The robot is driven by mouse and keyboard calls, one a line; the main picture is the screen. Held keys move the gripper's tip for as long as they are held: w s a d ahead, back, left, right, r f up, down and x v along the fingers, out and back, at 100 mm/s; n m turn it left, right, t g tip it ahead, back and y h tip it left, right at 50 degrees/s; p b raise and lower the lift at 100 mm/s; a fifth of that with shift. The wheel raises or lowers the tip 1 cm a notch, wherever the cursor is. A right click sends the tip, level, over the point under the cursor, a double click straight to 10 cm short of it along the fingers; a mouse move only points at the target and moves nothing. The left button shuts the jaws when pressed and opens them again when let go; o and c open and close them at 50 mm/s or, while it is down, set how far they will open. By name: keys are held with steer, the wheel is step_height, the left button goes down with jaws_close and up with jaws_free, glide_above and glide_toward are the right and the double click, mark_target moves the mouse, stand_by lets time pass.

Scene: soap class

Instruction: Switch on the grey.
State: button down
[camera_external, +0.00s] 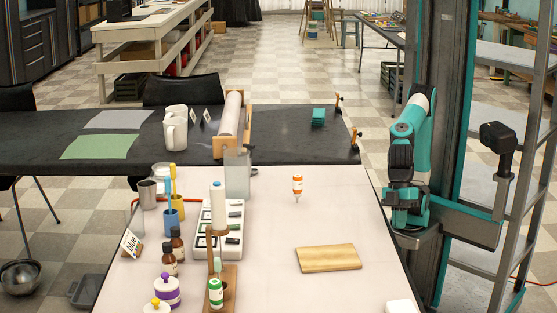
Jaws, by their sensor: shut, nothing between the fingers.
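A white block (201,243) with dark and grey rectangles that look like switches lies on the light table, left of its middle. A tall white cylinder (218,208) stands in front of part of it. The rectangles are too small to tell which is grey or which way any is set. My gripper (400,193) is at the right, beside the column and past the table's right edge, on the folded arm. It is shut and empty, well apart from the white block.
The table's right-centre is mostly clear.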

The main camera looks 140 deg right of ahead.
steer(key=w+d+r+m+t+h+p, duration=0.1)
steer(key=w+d+r+m+h+p, duration=0.1)
steer(key=w+d+r+p, duration=0.5)
steer(key=w+d+r+m+t+h+p, duration=0.1)
steer(key=w+d+r+m+h+p, duration=0.2)
steer(key=w+d, duration=0.55)
steer(key=w+d+r+m+h+p, duration=0.1)
steer(key=w+d+r+p, duration=0.2)
steer(key=d, duration=0.4)
steer(key=w+d+r+m+h+p, duration=0.2)
steer(key=w+d+p, duration=0.3)
steer(key=d, duration=0.1)
steer(key=shift+d+r, duration=0.35)
steer(key=shift+r, duration=0.05)
steer(key=b, duration=0.1)
glide_above(236, 213)
steer(key=a, duration=0.1)
steer(key=f, duration=0.5)
steer(key=s+f, duration=0.1)
steer(key=f, duration=0.2)
steer(key=shift+f, duration=0.15)
steer(key=shift+s+a+f+b, duration=0.15)
steer(key=shift+f+b, duration=0.15)
steer(key=shift+f, duration=0.35)
steer(key=shift+a+f+b, duration=0.1)
steer(key=shift+f+b, duration=0.15)
steer(key=shift+f, duration=0.85)
